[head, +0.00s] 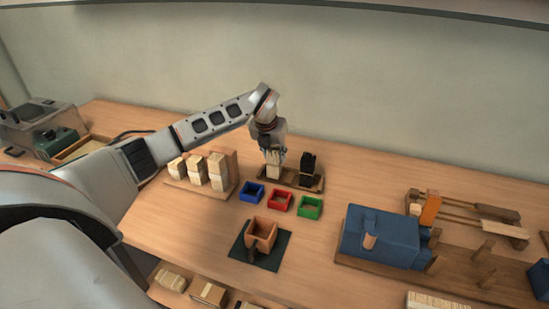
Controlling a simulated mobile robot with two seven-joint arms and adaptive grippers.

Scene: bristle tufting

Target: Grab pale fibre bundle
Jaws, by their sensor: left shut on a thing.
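The pale fibre bundle (273,172) stands upright on a small wooden rack (290,181) towards the back middle of the bench in the head view. My left gripper (273,157) points down from above and is shut on the upper part of the pale bundle. The fingers hide the bundle's top. A black fibre bundle (307,168) stands just to the right on the same rack. My right gripper is not in view.
Blue (252,192), red (281,200) and green (310,207) bins sit in front of the rack. Wooden blocks (218,172) stand on a holder to the left. A brown holder (262,233) sits on a dark mat. A blue machine (383,235) stands at right.

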